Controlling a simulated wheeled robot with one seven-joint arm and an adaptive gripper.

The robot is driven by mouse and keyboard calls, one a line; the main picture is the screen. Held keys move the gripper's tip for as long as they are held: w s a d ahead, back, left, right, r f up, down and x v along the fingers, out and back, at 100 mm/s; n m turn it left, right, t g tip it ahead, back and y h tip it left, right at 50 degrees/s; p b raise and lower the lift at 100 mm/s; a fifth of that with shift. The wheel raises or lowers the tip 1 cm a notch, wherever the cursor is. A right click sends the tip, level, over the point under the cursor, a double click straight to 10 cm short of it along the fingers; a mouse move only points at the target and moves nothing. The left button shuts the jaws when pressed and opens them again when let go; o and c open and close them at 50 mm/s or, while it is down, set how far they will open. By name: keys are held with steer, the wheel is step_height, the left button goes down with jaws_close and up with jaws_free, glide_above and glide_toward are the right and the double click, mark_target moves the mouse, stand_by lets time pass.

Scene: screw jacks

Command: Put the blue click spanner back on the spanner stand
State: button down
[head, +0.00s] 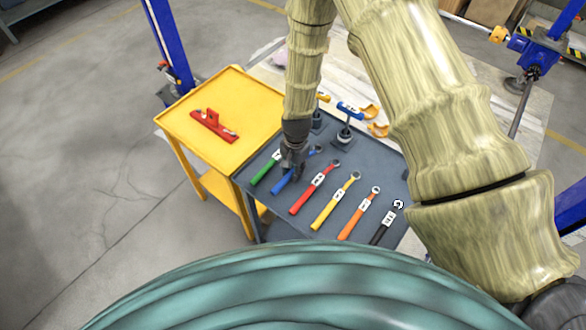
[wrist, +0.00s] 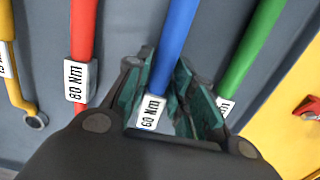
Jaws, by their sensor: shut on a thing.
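The blue click spanner (head: 282,186) lies on the grey worktop between a green and a red spanner. In the wrist view its blue handle (wrist: 176,40) and white 60 Nm label (wrist: 151,113) lie between my fingers. My gripper (head: 292,170) points down and is shut on the blue spanner; the fingers hide part of it. I cannot tell whether the spanner is clear of the worktop. A red holder-like piece (head: 213,126) with a raised part sits on the yellow table; I cannot tell if it is the spanner stand.
Red (head: 314,187), yellow, orange and black spanners lie in a row to the right, with the green one (head: 267,168) at left. Two dark upright jacks, one blue-topped (head: 348,112), stand behind. The yellow table (head: 245,95) adjoins the grey worktop and has free room.

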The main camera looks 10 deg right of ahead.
steer(key=shift+f, duration=0.2)
steer(key=c, duration=1.2)
jaws_free()
steer(key=shift+r, duration=0.1)
step_height(320, 180, up, 12)
steer(key=b, duration=0.4)
steer(key=shift+w+d, duration=0.2)
steer(key=shift+d, duration=0.15)
steer(key=shift+r, duration=0.1)
